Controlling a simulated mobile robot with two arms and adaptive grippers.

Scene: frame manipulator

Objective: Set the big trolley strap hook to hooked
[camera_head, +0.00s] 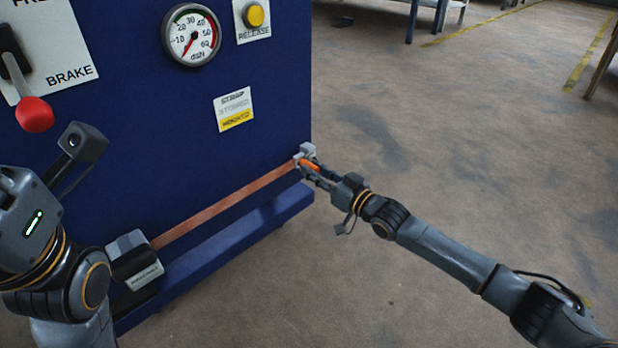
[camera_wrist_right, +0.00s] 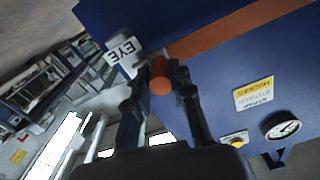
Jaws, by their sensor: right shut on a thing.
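The orange-brown strap (camera_head: 225,206) is stretched straight from the reel housing (camera_head: 135,262) at lower left to the panel's right edge. My right gripper (camera_head: 308,166) is shut on the orange strap hook (camera_wrist_right: 160,77) at the strap's end. The hook is right at the light grey eye block (camera_head: 304,151) on that edge; in the right wrist view the block (camera_wrist_right: 123,52) bears the label EYE. The fingers partly cover the hook, so I cannot tell whether it is engaged in the eye. Part of my left arm shows at left; its fingers are not seen.
The blue trolley panel (camera_head: 150,130) carries a brake lever with a red knob (camera_head: 35,114), a round gauge (camera_head: 191,35), a yellow release button (camera_head: 254,15) and a strap label (camera_head: 233,109). A blue ledge (camera_head: 235,235) juts out below the strap.

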